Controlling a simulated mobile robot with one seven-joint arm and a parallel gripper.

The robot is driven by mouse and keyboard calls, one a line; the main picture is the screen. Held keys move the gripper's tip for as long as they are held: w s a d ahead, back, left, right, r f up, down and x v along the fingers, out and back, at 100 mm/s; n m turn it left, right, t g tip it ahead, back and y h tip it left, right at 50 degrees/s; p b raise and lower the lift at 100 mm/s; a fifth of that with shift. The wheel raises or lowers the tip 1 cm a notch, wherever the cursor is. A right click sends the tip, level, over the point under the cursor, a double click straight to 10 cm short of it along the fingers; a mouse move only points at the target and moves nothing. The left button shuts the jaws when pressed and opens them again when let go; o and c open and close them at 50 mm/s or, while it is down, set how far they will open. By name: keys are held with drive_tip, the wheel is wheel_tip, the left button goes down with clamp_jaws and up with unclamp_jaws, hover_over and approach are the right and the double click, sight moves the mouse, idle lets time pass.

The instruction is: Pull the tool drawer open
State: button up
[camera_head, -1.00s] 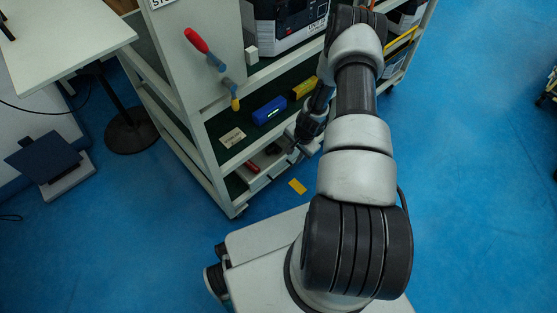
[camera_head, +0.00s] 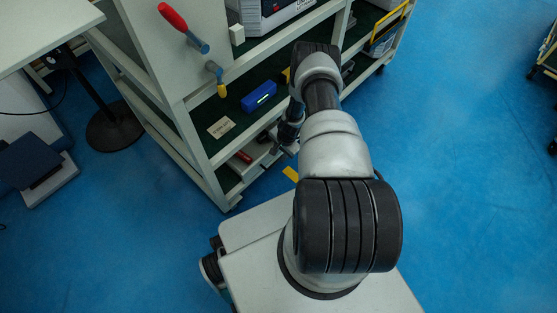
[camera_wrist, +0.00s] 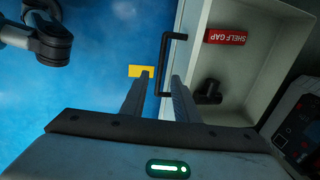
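The tool drawer (camera_wrist: 232,75) is a pale open-topped tray low in the shelf rack, and it also shows in the head view (camera_head: 258,163). Its dark bar handle (camera_wrist: 165,62) stands off the drawer front. In the wrist view my gripper (camera_wrist: 162,76) is open, with one finger to each side of the handle's near end. A gap shows between the fingers and the bar, and I cannot tell the depth. Inside the drawer are a red block marked SHELF GAP (camera_wrist: 225,36) and a dark fitting (camera_wrist: 208,93). My arm partly hides the drawer in the head view.
The rack (camera_head: 212,165) holds a blue box (camera_head: 259,96) and a small card (camera_head: 221,127) above the drawer. A red-handled tool (camera_head: 172,17) hangs on its side panel. A yellow floor mark (camera_wrist: 141,71) lies beside the drawer front.

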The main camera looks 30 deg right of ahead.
sight(278, 160)
drive_tip(key=f, duration=0.2)
drive_tip(key=w+f+b, duration=0.1)
drive_tip(key=f, duration=0.1)
drive_tip(key=shift+a, duration=0.15)
drive_tip(key=shift+s, duration=0.1)
clamp_jaws()
